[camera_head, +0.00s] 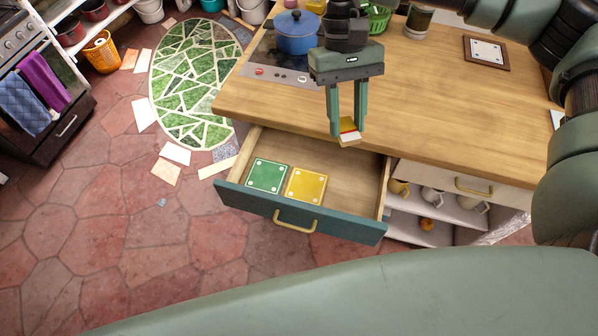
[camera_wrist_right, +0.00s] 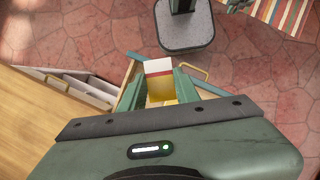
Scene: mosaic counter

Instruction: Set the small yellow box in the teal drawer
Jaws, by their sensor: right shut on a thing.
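The small yellow box (camera_head: 348,125), with a red band and a whitish end, is between the fingers of my right gripper (camera_head: 347,132). The gripper points down and is shut on it, above the counter's front edge near the drawer's right rear. The box also shows in the right wrist view (camera_wrist_right: 158,70), its whitish end outward. The teal drawer (camera_head: 258,208) is pulled open below and to the left in the head view. A green tile (camera_head: 267,175) and a yellow tile (camera_head: 306,186) lie flat inside it. My left gripper is not in view.
A blue pot (camera_head: 296,34) stands on the hob at the counter's back left. A framed tile (camera_head: 486,53) lies at the right. Mugs (camera_head: 433,194) sit on an open shelf right of the drawer. The drawer's right part and the middle of the wooden counter (camera_head: 430,110) are clear.

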